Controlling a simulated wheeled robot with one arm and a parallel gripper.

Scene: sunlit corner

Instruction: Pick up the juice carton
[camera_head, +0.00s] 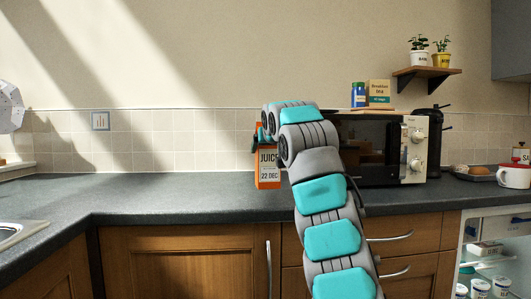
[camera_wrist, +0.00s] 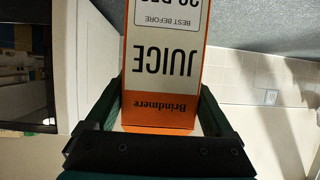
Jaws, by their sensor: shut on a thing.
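The juice carton (camera_head: 268,179) is white and orange, with "JUICE" and a date on its front. In the head view it is upright in front of the dark counter, left of the microwave; whether its base touches the counter I cannot tell. My gripper (camera_head: 262,139) is shut on its upper part, partly hidden behind my arm. In the wrist view the carton (camera_wrist: 162,60) appears upside down between the two dark fingers (camera_wrist: 158,105), one on each side. Its lower end is out of that frame.
The counter (camera_head: 170,190) is clear to the left, up to the sink (camera_head: 18,232). The fridge (camera_head: 490,262) at lower right shows its inside.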

